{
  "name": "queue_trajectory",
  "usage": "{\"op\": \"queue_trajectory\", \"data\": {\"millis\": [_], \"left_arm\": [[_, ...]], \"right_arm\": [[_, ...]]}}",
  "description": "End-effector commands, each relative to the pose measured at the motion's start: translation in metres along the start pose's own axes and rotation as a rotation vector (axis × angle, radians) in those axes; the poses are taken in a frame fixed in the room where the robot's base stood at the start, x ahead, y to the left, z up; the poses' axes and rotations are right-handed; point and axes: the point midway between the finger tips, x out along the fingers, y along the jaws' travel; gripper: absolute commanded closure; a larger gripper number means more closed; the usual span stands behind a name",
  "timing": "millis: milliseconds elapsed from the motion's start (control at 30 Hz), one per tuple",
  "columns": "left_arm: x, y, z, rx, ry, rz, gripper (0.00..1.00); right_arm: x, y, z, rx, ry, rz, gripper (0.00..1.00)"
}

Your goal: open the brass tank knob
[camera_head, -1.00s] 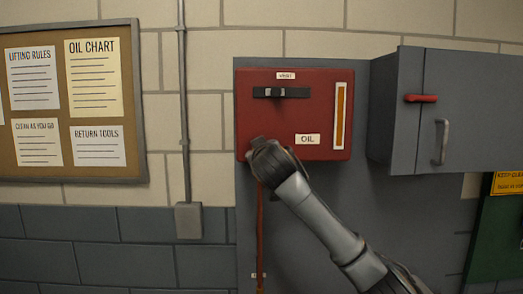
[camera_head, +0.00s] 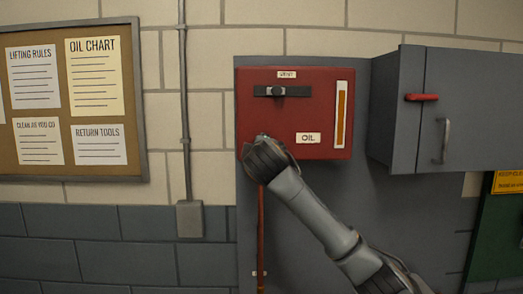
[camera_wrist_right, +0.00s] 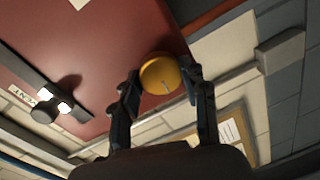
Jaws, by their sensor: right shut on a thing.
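The red oil tank (camera_head: 310,120) is fixed to a grey wall panel, with an "OIL" label and an amber level strip on its front. The brass knob (camera_wrist_right: 160,74) is a round yellow disc with a pale mark on its face, by the tank's edge in the right wrist view. My right gripper (camera_wrist_right: 162,78) has one finger on each side of the knob and is shut on it. In the head view my right gripper (camera_head: 263,157) covers the tank's lower left corner and hides the knob. My left gripper is not in view.
A black vent bar with a knob (camera_head: 280,91) is on the tank's upper front. A red pipe (camera_head: 261,235) runs down below the tank. A grey cabinet (camera_head: 470,110) with a red handle juts out at the right. A conduit (camera_head: 184,110) runs down the wall at left.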

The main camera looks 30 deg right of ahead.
Motion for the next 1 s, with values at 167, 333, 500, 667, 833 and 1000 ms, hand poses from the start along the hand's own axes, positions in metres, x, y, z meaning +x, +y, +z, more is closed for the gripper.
{"op": "queue_trajectory", "data": {"millis": [167,333,500,667,833,1000], "left_arm": [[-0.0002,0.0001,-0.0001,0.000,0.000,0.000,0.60],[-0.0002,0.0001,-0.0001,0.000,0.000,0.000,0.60],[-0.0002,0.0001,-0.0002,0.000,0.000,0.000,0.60],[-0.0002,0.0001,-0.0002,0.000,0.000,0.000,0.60],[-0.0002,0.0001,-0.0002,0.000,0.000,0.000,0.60],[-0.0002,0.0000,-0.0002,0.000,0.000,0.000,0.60]], "right_arm": [[-0.0001,0.0005,-0.0006,-0.058,-0.003,0.002,0.87],[-0.0001,0.0003,-0.0006,-0.083,-0.005,0.003,0.87],[-0.0001,0.0002,-0.0007,-0.088,-0.005,0.003,0.87],[-0.0002,0.0002,-0.0007,-0.087,-0.005,0.003,0.87],[-0.0002,0.0001,-0.0007,-0.087,-0.005,0.002,0.38],[-0.0001,-0.0001,-0.0005,-0.086,-0.006,0.002,0.33]]}}
